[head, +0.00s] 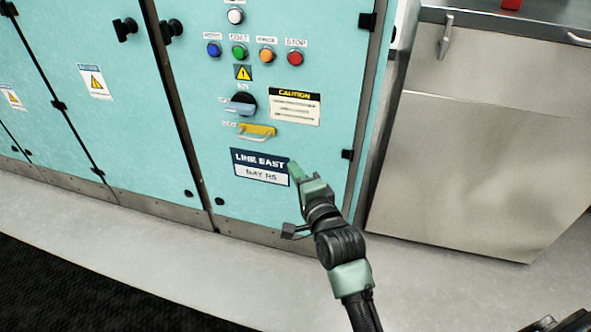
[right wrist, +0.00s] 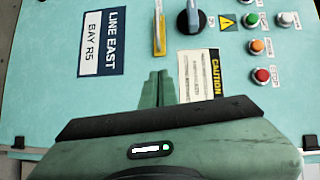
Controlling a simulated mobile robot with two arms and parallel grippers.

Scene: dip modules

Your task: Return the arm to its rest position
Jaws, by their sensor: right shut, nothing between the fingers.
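My right gripper (head: 294,167) is shut and empty in front of the teal cabinet (head: 300,185). In the head view its tips overlap the right edge of the "LINE EAST / BAY R5" sign (head: 260,167). In the right wrist view the closed fingers (right wrist: 158,80) point at the cabinet front, between the sign (right wrist: 104,42) and the caution label (right wrist: 200,75). I cannot tell how far the tips are from the panel. My left gripper is not in view.
The panel carries a yellow handle (head: 257,131), a dark rotary knob (head: 241,104) and several push-buttons, including a red one (head: 295,58). A metal cabinet (head: 480,160) stands to the right. Grey floor (head: 180,250) and a dark mat (head: 70,295) lie in front.

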